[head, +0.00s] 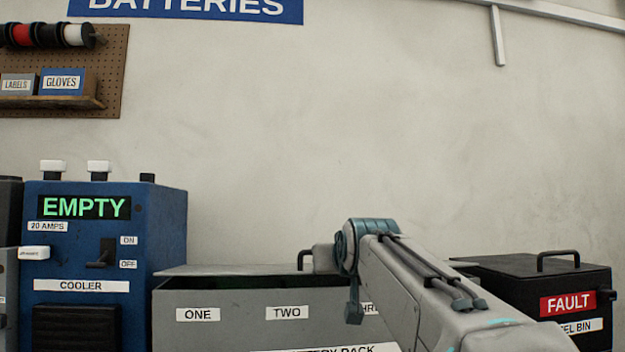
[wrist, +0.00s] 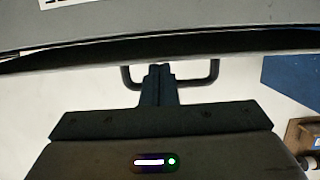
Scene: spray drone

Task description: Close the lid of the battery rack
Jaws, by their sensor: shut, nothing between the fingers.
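The grey battery rack (head: 230,310) stands low in the middle of the head view, with labels ONE and TWO on its front. Its lid (head: 220,270) is partly open, with a dark gap below its front edge. The black lid handle (head: 301,260) is mostly hidden behind my arm; the wrist view shows it as a dark loop (wrist: 215,76) beyond the lid edge. My gripper (wrist: 160,70) is shut and empty, and overlaps the handle's middle in the wrist view. I cannot tell whether it touches the handle or lid.
A blue cooler (head: 165,220) reading EMPTY stands directly left of the rack and rises higher than it. A black fault bin (head: 500,285) with a handled lid stands to the right. A pegboard (head: 110,75) hangs at upper left. The wall space above the rack is clear.

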